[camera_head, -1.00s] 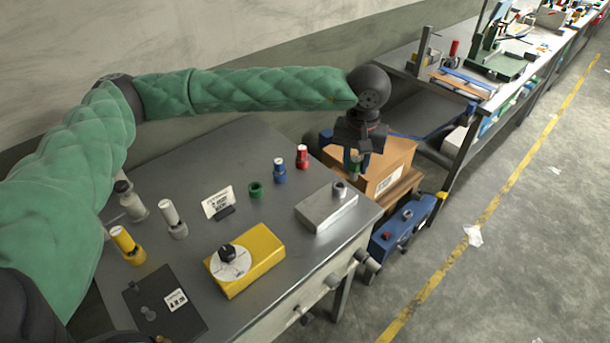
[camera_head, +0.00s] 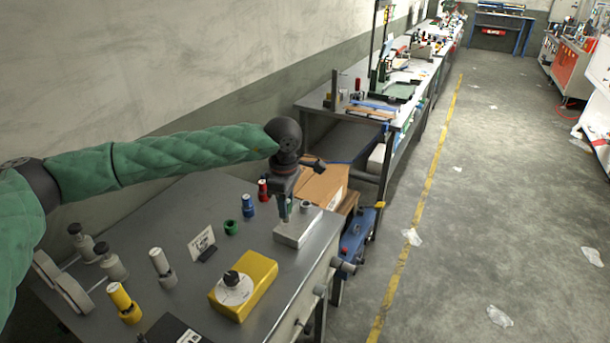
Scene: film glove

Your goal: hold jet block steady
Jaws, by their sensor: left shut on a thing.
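The jet block, a pale metal block (camera_head: 292,238) with a short round post (camera_head: 304,206) on top, sits near the right edge of the grey workbench. My left gripper (camera_head: 285,211) points down just above the block, left of the post. It is shut on a small green-banded piece, mostly hidden between the dark fingers. I cannot tell whether this piece touches the block. A green ring (camera_head: 231,228) stands empty on the bench to the left. A blue piece (camera_head: 249,208) and a red piece (camera_head: 263,191) stand behind it. My right gripper is not in view.
A yellow box with a dial (camera_head: 243,285) lies in front of the block. A small card (camera_head: 202,243), a grey cylinder (camera_head: 163,268) and a yellow cylinder (camera_head: 124,302) stand to the left. A cardboard box (camera_head: 322,186) is beyond the bench.

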